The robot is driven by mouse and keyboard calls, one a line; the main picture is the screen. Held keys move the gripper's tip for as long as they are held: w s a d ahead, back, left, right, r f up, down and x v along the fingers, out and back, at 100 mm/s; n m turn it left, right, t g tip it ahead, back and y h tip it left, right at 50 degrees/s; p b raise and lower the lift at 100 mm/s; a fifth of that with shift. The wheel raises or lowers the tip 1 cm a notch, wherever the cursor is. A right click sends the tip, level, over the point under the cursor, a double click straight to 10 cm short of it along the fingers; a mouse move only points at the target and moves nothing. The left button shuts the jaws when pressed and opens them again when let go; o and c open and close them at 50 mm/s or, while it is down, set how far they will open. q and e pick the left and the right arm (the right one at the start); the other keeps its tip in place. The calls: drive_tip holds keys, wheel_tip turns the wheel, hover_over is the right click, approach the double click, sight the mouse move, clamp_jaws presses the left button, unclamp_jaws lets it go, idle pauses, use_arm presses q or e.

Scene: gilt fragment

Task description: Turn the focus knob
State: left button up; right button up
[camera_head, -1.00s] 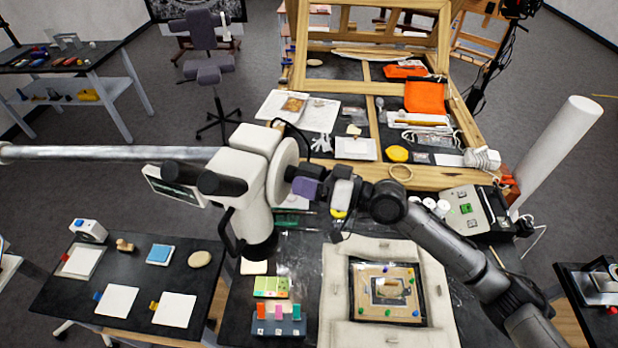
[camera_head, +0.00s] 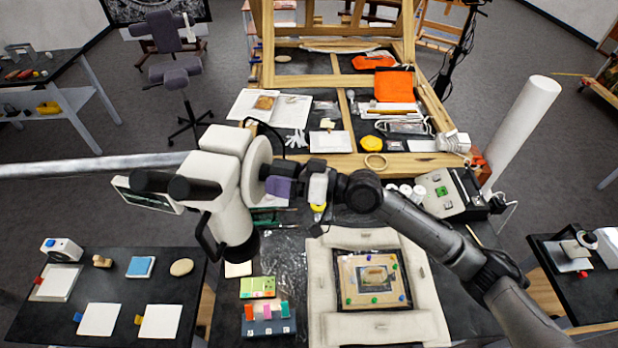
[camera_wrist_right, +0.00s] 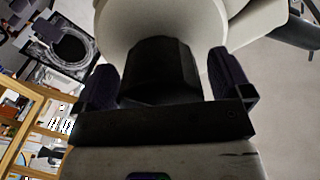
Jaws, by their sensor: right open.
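The white microscope (camera_head: 226,185) hangs from a horizontal pole in the middle of the head view, with black eyepieces to its left. A large white disc (camera_head: 257,165) is on its right side. The black focus knob (camera_wrist_right: 160,68) stands out from this side in the right wrist view; in the head view my gripper mostly hides it. My right gripper (camera_head: 280,180) is at the knob. In the right wrist view its dark fingers (camera_wrist_right: 168,85) are open, one on each side of the knob. I cannot tell whether they touch it. My left gripper is not in view.
Below is a bench with a framed piece (camera_head: 371,279) inside a pale padded border (camera_head: 323,290). A rack of coloured blocks (camera_head: 268,322) stands left of it. A side table (camera_head: 100,300) is at left. A grey device (camera_head: 448,190) stands right, beyond my right forearm.

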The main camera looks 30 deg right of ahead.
drive_tip(key=b+v, duration=0.7)
drive_tip(key=v, duration=0.6)
drive_tip(key=shift+s+d, duration=0.25)
drive_tip(key=shift+d, duration=0.1)
idle(0.6)
idle(0.3)
